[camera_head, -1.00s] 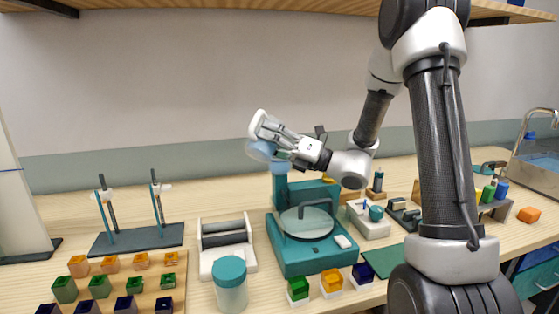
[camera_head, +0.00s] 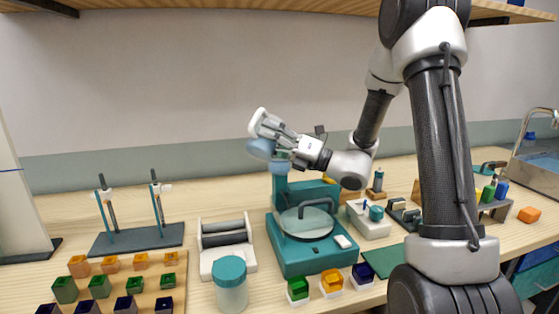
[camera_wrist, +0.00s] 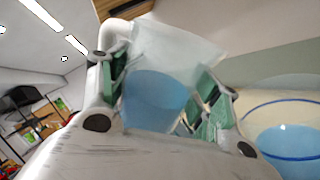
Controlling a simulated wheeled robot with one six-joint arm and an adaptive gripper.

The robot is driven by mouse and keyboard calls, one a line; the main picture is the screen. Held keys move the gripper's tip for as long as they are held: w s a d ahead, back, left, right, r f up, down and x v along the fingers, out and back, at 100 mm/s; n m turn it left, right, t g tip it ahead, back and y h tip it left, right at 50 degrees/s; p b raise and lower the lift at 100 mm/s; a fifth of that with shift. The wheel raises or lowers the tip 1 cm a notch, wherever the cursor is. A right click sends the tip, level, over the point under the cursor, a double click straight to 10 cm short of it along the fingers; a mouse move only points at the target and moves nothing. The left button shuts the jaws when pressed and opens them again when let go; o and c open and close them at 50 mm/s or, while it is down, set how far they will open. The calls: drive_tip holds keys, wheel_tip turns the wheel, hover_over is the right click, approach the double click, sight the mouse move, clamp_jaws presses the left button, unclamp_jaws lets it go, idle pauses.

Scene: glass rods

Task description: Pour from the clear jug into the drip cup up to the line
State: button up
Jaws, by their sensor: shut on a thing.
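My gripper (camera_head: 272,130) is shut on the clear jug (camera_head: 260,148), held tilted above the teal machine. In the wrist view, the jug (camera_wrist: 180,50) sits between the green finger pads and holds blue liquid (camera_wrist: 155,100). The drip cup (camera_head: 279,168) is on top of the machine's teal post, just below and right of the jug. In the wrist view, the clear drip cup (camera_wrist: 262,108) is at the lower right, with blue liquid inside and a darker blue ring near the liquid's edge. I cannot tell whether the liquid meets the line. No stream shows clearly.
The teal machine (camera_head: 290,262) has a round glass plate with a dark handle. A teal-lidded jar (camera_head: 231,285), a roller stand (camera_head: 226,248) and a rod rack (camera_head: 137,240) stand left. Coloured small cups line the front. A shelf (camera_head: 300,6) spans above.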

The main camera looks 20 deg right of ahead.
drive_tip(key=shift+w+d+r+m+t+h, duration=0.1)
drive_tip(key=shift+r+m+t+h, duration=0.3)
drive_tip(key=shift+m, duration=0.65)
drive_tip(key=shift+w+d+r+m+t+h, duration=0.1)
drive_tip(key=shift+r+m+t, duration=0.45)
drive_tip(key=shift+m, duration=0.55)
drive_tip(key=shift+w+r+m+t+h, duration=0.1)
drive_tip(key=shift+r+m+t+h, duration=0.15)
drive_tip(key=shift+m+t, duration=0.6)
idle(4.9)
